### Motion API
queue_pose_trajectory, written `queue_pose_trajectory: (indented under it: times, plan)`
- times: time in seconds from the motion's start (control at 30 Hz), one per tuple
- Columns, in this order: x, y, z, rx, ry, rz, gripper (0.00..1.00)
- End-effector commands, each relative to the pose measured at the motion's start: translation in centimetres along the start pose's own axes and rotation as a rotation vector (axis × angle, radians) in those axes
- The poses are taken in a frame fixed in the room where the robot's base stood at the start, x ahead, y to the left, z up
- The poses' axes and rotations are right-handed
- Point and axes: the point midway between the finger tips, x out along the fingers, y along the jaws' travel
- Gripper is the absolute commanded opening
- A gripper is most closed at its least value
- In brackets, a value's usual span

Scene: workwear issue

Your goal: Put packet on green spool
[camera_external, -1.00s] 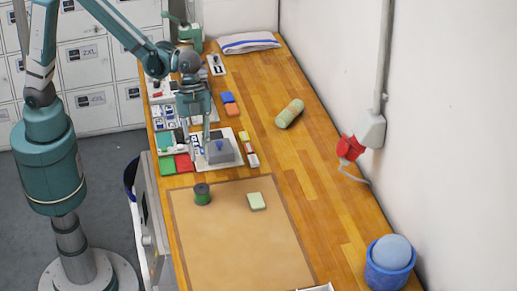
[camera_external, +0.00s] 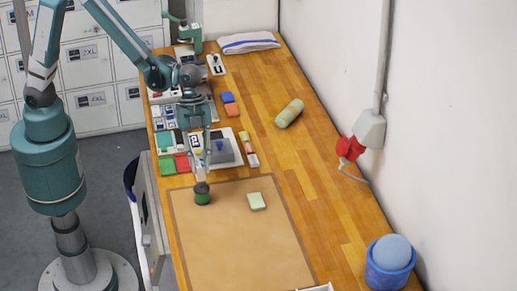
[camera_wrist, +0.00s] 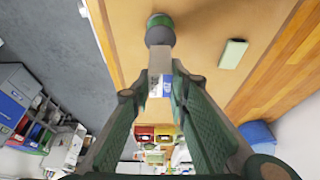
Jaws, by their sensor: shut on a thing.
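My gripper (camera_external: 204,170) points down at the near side of the grey block, over the edge of the tan mat. It is shut on a small greyish packet (camera_wrist: 160,62), which shows between the fingers in the wrist view. The green spool (camera_external: 203,198) stands upright on the mat, right below the fingertips; it also shows in the wrist view (camera_wrist: 160,21). I cannot tell whether the packet touches the spool.
A pale green block (camera_external: 257,201) lies on the tan mat (camera_external: 240,245), right of the spool. A grey block (camera_external: 223,151) sits on a white tray behind. A blue bin (camera_external: 388,272) with a round lid stands front right. The mat's front is clear.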

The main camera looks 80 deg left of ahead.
Motion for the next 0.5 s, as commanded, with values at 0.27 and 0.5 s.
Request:
queue_pose_trajectory:
  times: [0.27, 0.5]
  plan:
    - [0.56, -0.02, 0.22, 0.0, 0.0, 0.0, 0.06]
    - [0.69, -0.02, 0.27, 0.0, 0.0, 0.0, 0.06]
